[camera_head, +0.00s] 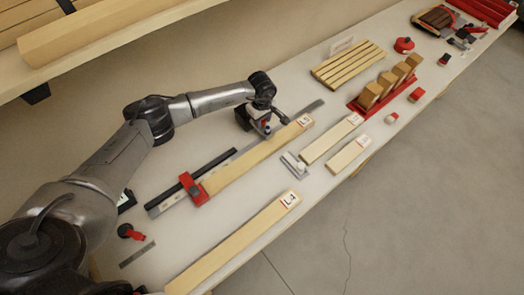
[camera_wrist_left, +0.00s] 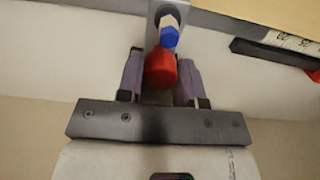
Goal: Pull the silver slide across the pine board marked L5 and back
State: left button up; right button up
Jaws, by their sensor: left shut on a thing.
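The long pine board (camera_head: 250,164), whose end label I cannot read for certain, lies across the bench. My left gripper (camera_head: 264,130) is low at the board's far end, on its back edge. In the left wrist view the gripper (camera_wrist_left: 160,80) is shut on a red knob (camera_wrist_left: 160,68). Beyond the knob are a blue piece (camera_wrist_left: 169,37) and a silver-grey metal part (camera_wrist_left: 169,12), apparently the slide, against the board (camera_wrist_left: 270,10). The slide is mostly hidden by the gripper in the head view. My right gripper is not in view.
A red block (camera_head: 194,190) sits at the board's near end, beside a dark bar and metal strip. The L4 board (camera_head: 235,243) lies in front. Shorter boards (camera_head: 331,139), a slatted stack (camera_head: 348,65) and a red rack (camera_head: 371,108) stand to the right.

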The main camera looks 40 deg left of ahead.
pick_arm(q)
jog(key=shift+s+d+p, duration=0.2)
jog(key=shift+d+p, duration=0.05)
jog(key=shift+d, duration=0.7)
jog(key=shift+s+d+p, duration=0.2)
jog(key=shift+d+p, duration=0.05)
jog(key=shift+d, duration=0.7)
jog(key=shift+s+d+p, duration=0.2)
jog(key=shift+d, duration=0.65)
jog(key=shift+s+d+p, duration=0.15)
jog(key=shift+s+d, duration=0.05)
jog(key=shift+d, duration=0.75)
jog(key=shift+a+f+b, duration=0.1)
jog(key=shift+a+b, duration=0.2)
jog(key=shift+a, duration=0.2)
jog(key=shift+w+a+b, duration=0.25)
jog(key=shift+a+b, duration=0.15)
jog(key=shift+a, duration=0.45)
jog(key=shift+w+a+b, duration=0.2)
jog(key=shift+a+b, duration=0.2)
jog(key=shift+a, duration=0.45)
jog(key=shift+w+a+b, duration=0.25)
jog(key=shift+a+b, duration=0.3)
jog(key=shift+a, duration=0.5)
jog(key=shift+w+a+b, duration=0.25)
jog(key=shift+a+b, duration=0.3)
jog(key=shift+a, duration=0.5)
